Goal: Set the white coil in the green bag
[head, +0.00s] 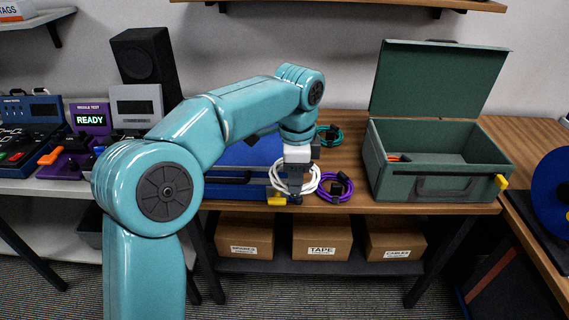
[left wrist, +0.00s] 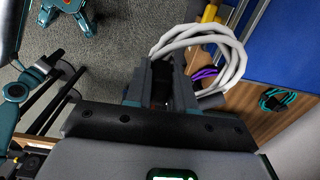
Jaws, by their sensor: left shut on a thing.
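The white coil (head: 317,177) is a loop of several thick strands with a white tie, above the table's front edge. My left gripper (head: 296,186) reaches down from above and is shut on it. In the left wrist view the white coil (left wrist: 237,58) loops out to the right from between the fingers (left wrist: 161,84). I see no soft green bag. My right gripper is not in view.
A purple coil (head: 347,189) lies just right of the white one, and a teal coil (head: 334,133) lies behind. A blue case (head: 235,154) is left of the gripper, partly hidden by my arm. Several cardboard boxes (head: 322,243) sit on the shelf below.

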